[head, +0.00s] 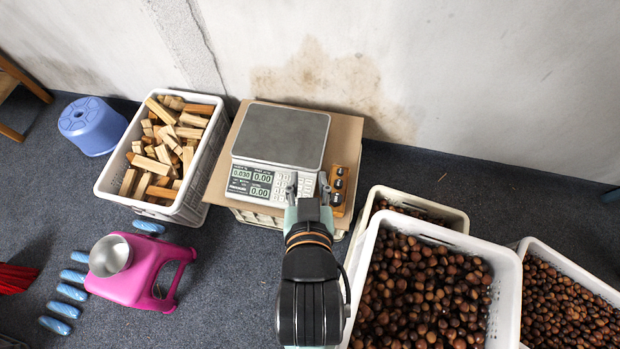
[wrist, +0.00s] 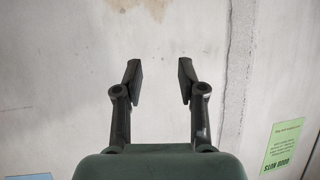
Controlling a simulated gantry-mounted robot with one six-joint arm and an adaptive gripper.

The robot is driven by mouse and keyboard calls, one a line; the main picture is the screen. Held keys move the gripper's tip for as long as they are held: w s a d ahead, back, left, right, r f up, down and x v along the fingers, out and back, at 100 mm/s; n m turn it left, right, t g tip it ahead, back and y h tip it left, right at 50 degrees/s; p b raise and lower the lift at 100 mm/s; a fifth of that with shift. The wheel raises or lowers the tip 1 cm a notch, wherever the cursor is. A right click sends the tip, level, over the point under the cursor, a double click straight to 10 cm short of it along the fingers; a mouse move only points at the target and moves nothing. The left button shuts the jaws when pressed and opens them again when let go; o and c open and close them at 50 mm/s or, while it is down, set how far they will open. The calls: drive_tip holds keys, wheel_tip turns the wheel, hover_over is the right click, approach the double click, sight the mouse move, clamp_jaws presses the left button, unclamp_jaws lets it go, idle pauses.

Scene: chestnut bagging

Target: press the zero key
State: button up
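A weighing scale (head: 280,137) with a grey metal pan stands on a brown board against the wall. Its front panel has a green-lit display (head: 258,182) that seems to read 0.030 and 0.00. The keypad (head: 300,183) is to the right of the display and is partly hidden by my gripper (head: 307,184). Single keys, the zero key among them, are too small to make out. My gripper is in front of or over the keypad; I cannot tell whether it touches. In the wrist view my gripper (wrist: 160,80) is open and empty, its fingers apart against the wall.
A crate of wood blocks (head: 112,176) is left, chestnut crates (head: 510,270) right. A pink stool with a metal cup (head: 140,272) is on the floor at left.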

drive_tip(key=shift+w+r, duration=0.1)
drive_tip(key=shift+w, duration=0.15)
drive_tip(key=shift+c, duration=0.2)
